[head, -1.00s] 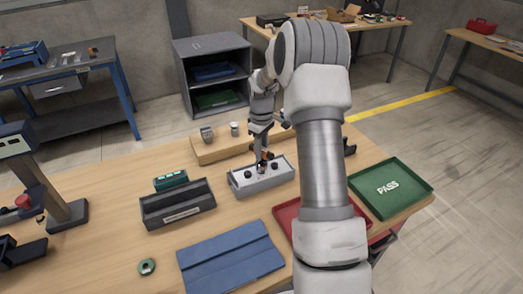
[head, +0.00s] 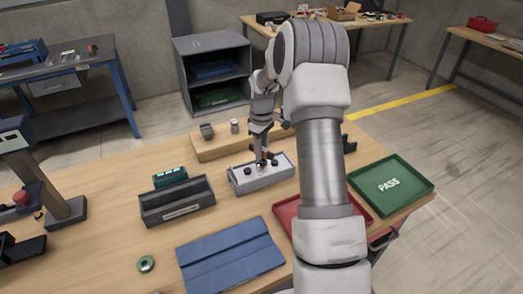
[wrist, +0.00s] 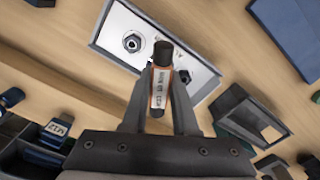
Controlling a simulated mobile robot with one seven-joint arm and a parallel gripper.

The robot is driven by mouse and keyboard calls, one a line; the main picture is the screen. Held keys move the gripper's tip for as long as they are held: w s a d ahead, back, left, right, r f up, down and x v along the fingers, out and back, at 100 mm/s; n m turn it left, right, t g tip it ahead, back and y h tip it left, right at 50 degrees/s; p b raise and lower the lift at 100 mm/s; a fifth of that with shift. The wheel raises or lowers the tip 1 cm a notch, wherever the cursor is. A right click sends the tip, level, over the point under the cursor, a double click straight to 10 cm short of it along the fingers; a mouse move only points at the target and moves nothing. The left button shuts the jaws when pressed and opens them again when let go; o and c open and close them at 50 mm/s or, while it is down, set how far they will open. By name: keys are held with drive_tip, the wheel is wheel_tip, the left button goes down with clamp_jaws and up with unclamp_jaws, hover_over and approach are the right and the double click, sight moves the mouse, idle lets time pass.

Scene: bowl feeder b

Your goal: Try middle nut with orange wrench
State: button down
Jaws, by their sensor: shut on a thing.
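The fixture is a light grey box (head: 248,184) with dark nuts on its top. In the wrist view its pale top plate (wrist: 116,22) shows one hex nut (wrist: 133,41) in the clear. My gripper (head: 263,159) is shut on the orange wrench (wrist: 161,88), which has a black end and a printed label. The wrench is over the middle of the fixture, between the left nut (head: 248,171) and the right nut (head: 275,162). The wrench and fingers hide the middle nut. I cannot tell whether the wrench touches it.
A dark open tray (head: 178,212) and a teal device (head: 170,177) stand left of the fixture. A blue folded mat (head: 230,262) lies in front. A red tray (head: 286,222) and green PASS tray (head: 415,205) are right. A wooden board (head: 207,152) is behind.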

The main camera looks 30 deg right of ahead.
idle(0.3)
drive_tip(key=shift+m, duration=1.2)
drive_tip(key=shift+n, duration=0.7)
drive_tip(key=shift+r+p, duration=1.4)
drive_tip(key=shift+r, duration=1.15)
